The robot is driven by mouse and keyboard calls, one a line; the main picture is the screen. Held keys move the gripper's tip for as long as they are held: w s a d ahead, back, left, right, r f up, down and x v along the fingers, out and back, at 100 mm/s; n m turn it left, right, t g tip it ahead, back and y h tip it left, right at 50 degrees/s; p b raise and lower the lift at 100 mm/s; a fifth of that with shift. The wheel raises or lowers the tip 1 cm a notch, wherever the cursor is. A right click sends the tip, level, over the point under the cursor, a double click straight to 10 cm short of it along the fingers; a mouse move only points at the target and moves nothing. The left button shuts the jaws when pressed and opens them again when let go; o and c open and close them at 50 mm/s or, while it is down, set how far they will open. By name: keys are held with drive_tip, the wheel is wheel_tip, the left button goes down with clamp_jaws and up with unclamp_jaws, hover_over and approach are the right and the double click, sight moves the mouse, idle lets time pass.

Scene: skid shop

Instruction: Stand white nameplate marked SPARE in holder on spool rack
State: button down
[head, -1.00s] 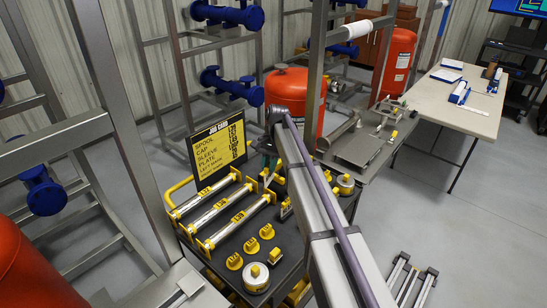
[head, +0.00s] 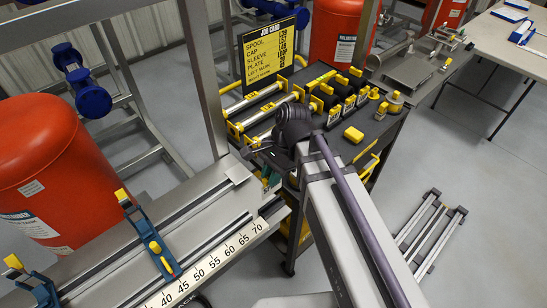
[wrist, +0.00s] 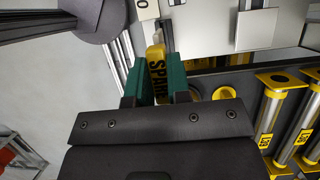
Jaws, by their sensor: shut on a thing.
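In the head view my gripper (head: 270,178) is near the right end of the scaled bench, beside the black cart; the nameplate is hidden there. I cannot make out a holder on a spool rack.
The bench scale (head: 215,262) and blue clamps (head: 150,240) lie at lower left. The black cart (head: 378,135) carries yellow-ended rods (head: 262,98) and a job card (head: 270,50). Grey rails (head: 432,232) lie on the floor at right. A red tank (head: 50,170) stands at left.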

sight(272, 193)
drive_tip(key=shift+f+b, duration=2.25)
drive_tip(key=shift+b, duration=0.05)
drive_tip(key=shift+f+b, duration=1.1)
drive_tip(key=shift+f+b, duration=0.7)
drive_tip(key=shift+f+b, duration=0.3)
drive_tip(key=shift+f, duration=0.05)
drive_tip(key=c, duration=1)
unclamp_jaws()
drive_tip(key=shift+c, duration=0.6)
